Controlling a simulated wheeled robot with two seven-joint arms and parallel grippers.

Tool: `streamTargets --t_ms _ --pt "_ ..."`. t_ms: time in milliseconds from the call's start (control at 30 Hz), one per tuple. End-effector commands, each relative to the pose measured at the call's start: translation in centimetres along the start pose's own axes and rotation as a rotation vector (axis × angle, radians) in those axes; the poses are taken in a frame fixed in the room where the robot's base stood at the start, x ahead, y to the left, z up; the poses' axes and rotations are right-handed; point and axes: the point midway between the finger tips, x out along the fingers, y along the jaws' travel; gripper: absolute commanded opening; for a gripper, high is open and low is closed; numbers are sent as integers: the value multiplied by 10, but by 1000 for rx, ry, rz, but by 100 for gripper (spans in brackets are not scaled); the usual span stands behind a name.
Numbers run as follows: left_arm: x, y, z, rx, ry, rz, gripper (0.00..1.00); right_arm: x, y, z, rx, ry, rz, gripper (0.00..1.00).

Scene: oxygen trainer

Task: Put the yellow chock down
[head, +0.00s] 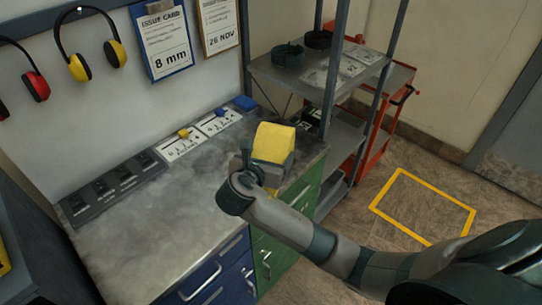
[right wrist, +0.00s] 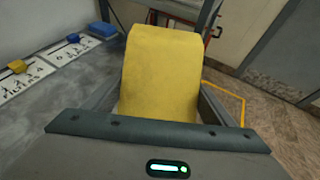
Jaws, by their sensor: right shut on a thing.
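The yellow chock (head: 274,143) is held in my right gripper (head: 268,160), above the right end of the grey worktop (head: 190,215). In the right wrist view the chock (right wrist: 162,75) fills the middle, with a curved top, between the two fingers. The gripper is shut on it. How far it is above the worktop is hard to tell. A yellow square outline (head: 423,243) is marked on the floor to the right. My left gripper is not in view.
White cards with a small yellow piece (head: 184,133) and blue pieces (head: 244,103) lie at the back of the worktop. A grey shelf rack (head: 330,85) and a red trolley (head: 378,130) stand at the right. The floor inside the yellow outline is clear.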

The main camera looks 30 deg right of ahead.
Motion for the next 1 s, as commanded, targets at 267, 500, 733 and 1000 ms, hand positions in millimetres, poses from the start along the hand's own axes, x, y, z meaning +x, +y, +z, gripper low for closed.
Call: streamTargets --t_ms 267,500,733,1000 --pt "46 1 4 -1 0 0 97 -34 7 -41 -198 -16 461 38" --pt "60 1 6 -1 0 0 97 -79 9 -59 -294 -22 701 38" --pt "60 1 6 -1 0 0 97 -88 9 -61 -306 -22 739 38" --pt "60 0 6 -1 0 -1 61 -87 9 -60 -305 -23 736 38"
